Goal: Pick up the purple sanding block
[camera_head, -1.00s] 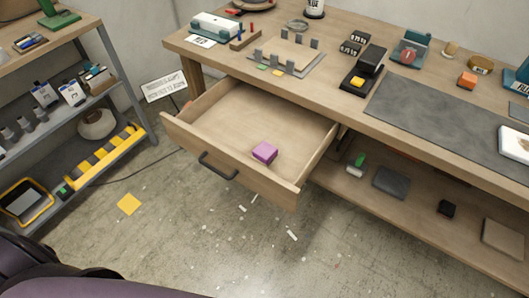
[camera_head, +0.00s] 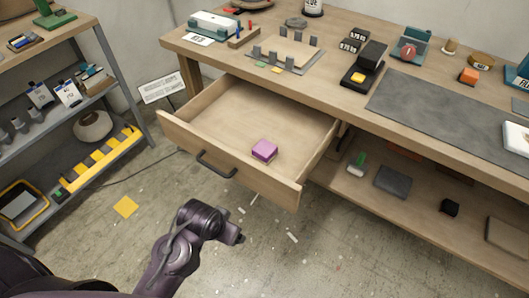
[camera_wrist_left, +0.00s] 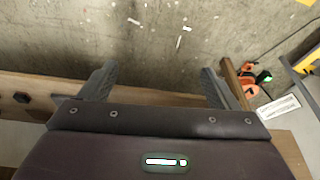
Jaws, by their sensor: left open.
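The purple sanding block (camera_head: 264,150) lies on the floor of the open wooden drawer (camera_head: 215,112), near its front right part. My left gripper (camera_head: 238,238) is in front of the drawer, below and to the left of its front right corner in the head view, and apart from the block. In the left wrist view the left gripper (camera_wrist_left: 158,78) has its two fingers wide apart with nothing between them. That view shows bare floor beyond the fingers, and the block is not in it. My right gripper is in neither view.
The drawer front has a dark handle (camera_head: 216,165). The workbench (camera_head: 335,92) above carries a black device (camera_head: 365,66) and a grey mat (camera_head: 440,112). A lower shelf (camera_head: 415,210) holds several small items. A storage rack (camera_head: 125,88) stands at the left. Floor before the drawer is mostly clear.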

